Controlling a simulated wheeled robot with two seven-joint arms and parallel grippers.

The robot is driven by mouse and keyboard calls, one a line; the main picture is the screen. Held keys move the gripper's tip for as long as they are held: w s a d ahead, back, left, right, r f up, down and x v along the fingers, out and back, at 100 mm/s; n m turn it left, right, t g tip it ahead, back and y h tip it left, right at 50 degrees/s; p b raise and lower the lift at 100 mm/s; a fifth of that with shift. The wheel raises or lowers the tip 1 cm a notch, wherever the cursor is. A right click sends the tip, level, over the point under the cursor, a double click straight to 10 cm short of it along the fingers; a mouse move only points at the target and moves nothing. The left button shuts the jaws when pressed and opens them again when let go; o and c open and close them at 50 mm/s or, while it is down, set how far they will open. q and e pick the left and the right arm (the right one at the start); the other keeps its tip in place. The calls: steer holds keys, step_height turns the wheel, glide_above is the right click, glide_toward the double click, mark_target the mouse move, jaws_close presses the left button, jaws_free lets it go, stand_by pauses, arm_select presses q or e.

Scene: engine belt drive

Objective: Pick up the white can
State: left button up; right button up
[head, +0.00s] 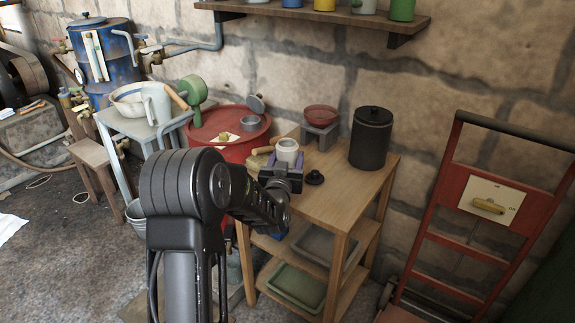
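The white can (287,148) is upright near the left side of the wooden table, with its lower part partly hidden by my gripper. My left gripper (286,162) reaches over the table from the front, with a purple finger on each side of the can. I cannot tell whether the fingers press on the can or stand slightly apart from it, or whether the can rests on the tabletop. My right gripper is not in view.
On the wooden table (343,185) are a dark lidded canister (371,138), a red bowl on a small stand (321,116) and a small black lid (314,177). A red drum (235,150) is left of the table. A red hand truck (450,200) is at the right.

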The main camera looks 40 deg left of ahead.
mark_target(287, 142)
arm_select(q)
steer(key=shift+r, duration=2.6)
steer(key=o, duration=1)
jaws_close()
